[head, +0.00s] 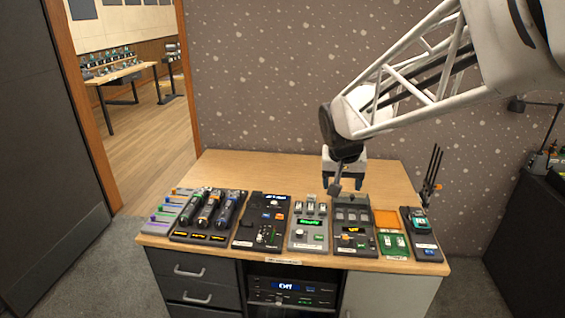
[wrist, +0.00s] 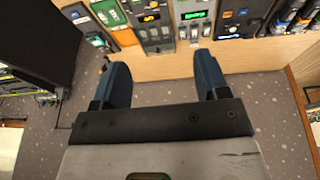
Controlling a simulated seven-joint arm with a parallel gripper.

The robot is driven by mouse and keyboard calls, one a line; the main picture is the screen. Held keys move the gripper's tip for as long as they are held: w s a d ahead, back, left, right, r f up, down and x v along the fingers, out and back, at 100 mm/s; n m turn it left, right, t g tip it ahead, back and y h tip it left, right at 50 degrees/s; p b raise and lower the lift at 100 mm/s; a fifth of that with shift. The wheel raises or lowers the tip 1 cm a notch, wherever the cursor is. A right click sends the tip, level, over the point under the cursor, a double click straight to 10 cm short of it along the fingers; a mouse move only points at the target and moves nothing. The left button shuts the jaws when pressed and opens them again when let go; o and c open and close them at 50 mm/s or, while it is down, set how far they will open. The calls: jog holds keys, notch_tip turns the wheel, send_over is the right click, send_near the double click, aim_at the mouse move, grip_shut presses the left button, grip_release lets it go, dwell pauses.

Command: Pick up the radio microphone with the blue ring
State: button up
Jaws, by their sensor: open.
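Three dark handheld microphones lie side by side in a black charging rack (head: 180,238) at the left of the desk. The ring colours are small and hard to tell. In the wrist view, part of the microphone group shows at the upper right edge. My gripper (head: 345,180) is above the desk, right of centre, well to the right of the microphones. Its blue fingers are apart and empty in the wrist view (wrist: 162,72).
A row of control panels fills the desk's front, including a grey fader panel (head: 308,232) and a black panel (head: 262,222). The wooden desktop (head: 260,168) behind the row is clear.

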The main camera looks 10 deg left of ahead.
jog(key=w+a+f, duration=0.4)
jog(key=w+a, duration=0.5)
jog(key=w, duration=0.1)
jog(key=t, duration=0.1)
send_over(227, 207)
jog(key=s, duration=0.2)
jog(key=shift+y, duration=0.4)
jog(key=f, duration=2.2)
jog(key=shift+s+d+f, duration=0.1)
jog(key=shift+d+f, duration=0.05)
jog(key=shift+d, duration=0.25)
jog(key=shift+a+f, duration=0.3)
jog(key=shift+x, duration=1.3)
jog(key=shift+f, duration=0.1)
jog(key=shift+x, duration=2.5)
jog(key=shift+c, duration=0.3)
